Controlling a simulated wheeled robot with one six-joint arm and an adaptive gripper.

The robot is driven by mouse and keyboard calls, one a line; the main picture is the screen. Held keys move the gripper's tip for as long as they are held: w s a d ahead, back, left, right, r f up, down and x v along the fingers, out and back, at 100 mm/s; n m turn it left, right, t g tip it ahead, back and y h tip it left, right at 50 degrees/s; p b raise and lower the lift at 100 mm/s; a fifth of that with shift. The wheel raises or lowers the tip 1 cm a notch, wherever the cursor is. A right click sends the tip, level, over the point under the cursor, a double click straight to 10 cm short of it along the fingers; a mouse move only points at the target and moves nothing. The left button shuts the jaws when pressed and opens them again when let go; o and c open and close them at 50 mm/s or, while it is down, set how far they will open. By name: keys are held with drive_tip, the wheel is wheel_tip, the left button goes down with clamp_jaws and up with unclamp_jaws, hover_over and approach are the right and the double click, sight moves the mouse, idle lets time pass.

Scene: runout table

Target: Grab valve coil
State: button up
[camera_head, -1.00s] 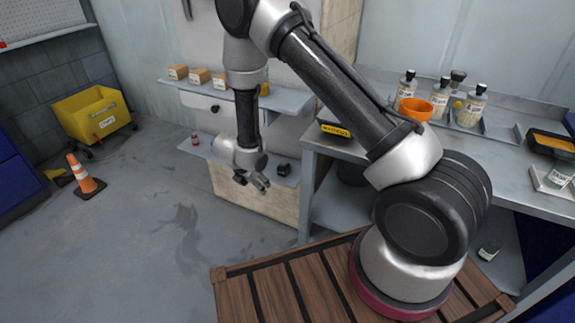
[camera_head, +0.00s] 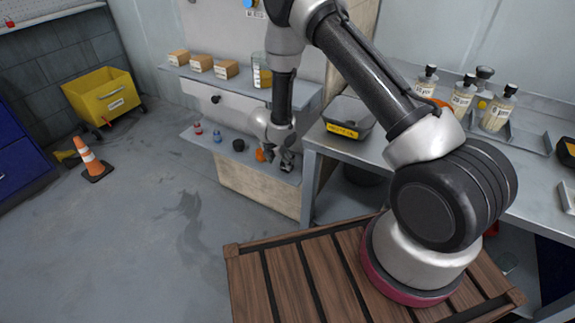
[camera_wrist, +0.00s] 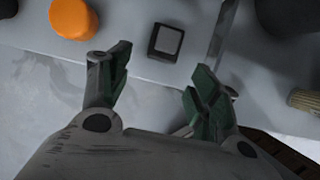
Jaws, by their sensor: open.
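A small dark block with a grey square top (camera_wrist: 166,42), which looks like the valve coil, sits on the lower grey shelf (camera_head: 205,138). In the wrist view it lies just beyond the gap between my fingertips, apart from both. My gripper (camera_wrist: 161,66) is open and empty, with green pads facing each other. In the head view my gripper (camera_head: 279,158) hangs low over the right end of the lower shelf. There it partly covers the block, so its outline is hard to make out.
An orange round object (camera_wrist: 73,18) stands left of the block, near my left finger. A grey workbench (camera_head: 375,148) with a bin (camera_head: 348,117) is close on the right.

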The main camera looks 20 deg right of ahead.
drive_tip(key=shift+w+d, duration=0.5)
drive_tip(key=shift+w, duration=0.05)
drive_tip(key=f, duration=0.1)
drive_tip(key=w+d+f, duration=0.2)
drive_tip(key=shift+f, duration=0.3)
drive_tip(key=shift+w+d+f, duration=0.1)
drive_tip(key=shift+d+f, duration=0.1)
drive_tip(key=shift+f, duration=0.35)
drive_tip(key=c, duration=1.2)
